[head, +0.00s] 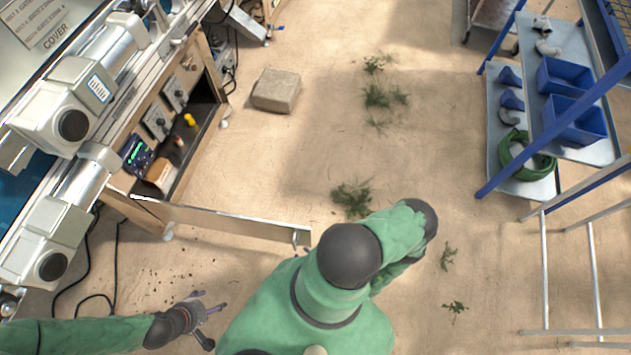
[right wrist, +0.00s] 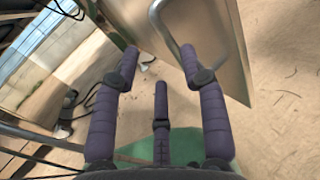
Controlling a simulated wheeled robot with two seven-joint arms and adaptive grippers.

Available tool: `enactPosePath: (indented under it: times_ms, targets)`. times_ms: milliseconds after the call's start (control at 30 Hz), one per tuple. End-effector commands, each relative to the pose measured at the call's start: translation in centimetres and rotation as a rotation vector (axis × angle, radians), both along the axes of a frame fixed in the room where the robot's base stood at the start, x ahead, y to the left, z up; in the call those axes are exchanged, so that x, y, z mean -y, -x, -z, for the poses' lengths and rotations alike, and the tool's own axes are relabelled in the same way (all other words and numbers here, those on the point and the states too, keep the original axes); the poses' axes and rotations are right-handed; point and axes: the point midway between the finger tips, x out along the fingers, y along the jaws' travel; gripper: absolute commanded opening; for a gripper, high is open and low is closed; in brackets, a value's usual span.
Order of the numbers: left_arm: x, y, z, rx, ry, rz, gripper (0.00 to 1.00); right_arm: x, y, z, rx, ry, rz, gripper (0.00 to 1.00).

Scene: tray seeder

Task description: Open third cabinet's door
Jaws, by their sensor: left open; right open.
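The machine's cabinet front (head: 165,110) runs along the left of the head view. A flat metal door (head: 230,222) stands swung out from its near end, towards the right; whether it is the third door I cannot tell. Its handle (head: 297,238) is at its outer end. The right wrist view shows a door panel (right wrist: 225,50) with a bent metal handle (right wrist: 170,35). My right gripper (right wrist: 160,72) is open, with the handle just beyond its fingertips, close to the right finger; contact is unclear. My arm hides this gripper in the head view. My left gripper (head: 208,316) is open and empty, below the door.
A stone block (head: 276,90) lies on the sandy floor, with weed tufts (head: 352,198) around the middle. A blue-framed shelf (head: 500,165) with blue bins (head: 575,118) and a metal rack (head: 545,270) stand at right. Black cables (head: 85,265) lie at lower left.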

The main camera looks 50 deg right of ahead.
Motion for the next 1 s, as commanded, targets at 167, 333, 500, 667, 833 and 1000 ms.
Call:
enactPosePath:
  times_ms: [167, 333, 500, 667, 833, 1000]
  targets:
    - [0.0, 0.0, 0.0, 0.0, 0.0, 0.0, 0.72, -0.1, 2.4, 0.1, -0.003, 0.002, 0.004, 0.43]
    - [0.0, 0.0, 0.0, 0.0, 0.0, 0.0, 0.72, -0.4, 4.3, 0.1, -0.002, 0.0, 0.003, 0.43]
    - [0.0, 0.0, 0.0, 0.0, 0.0, 0.0, 0.72, -0.7, 5.6, 0.0, -0.001, -0.002, 0.0, 0.43]
    - [0.0, 0.0, 0.0, 0.0, 0.0, 0.0, 0.72, -0.8, 6.1, 0.0, -0.001, -0.002, -0.003, 0.43]
    - [0.0, 0.0, 0.0, 0.0, 0.0, 0.0, 0.72, -0.8, 6.1, 0.0, 0.0, -0.002, -0.003, 0.43]
    - [0.0, 0.0, 0.0, 0.0, 0.0, 0.0, 0.72, -0.8, 6.1, 0.0, 0.0, -0.002, -0.003, 0.43]
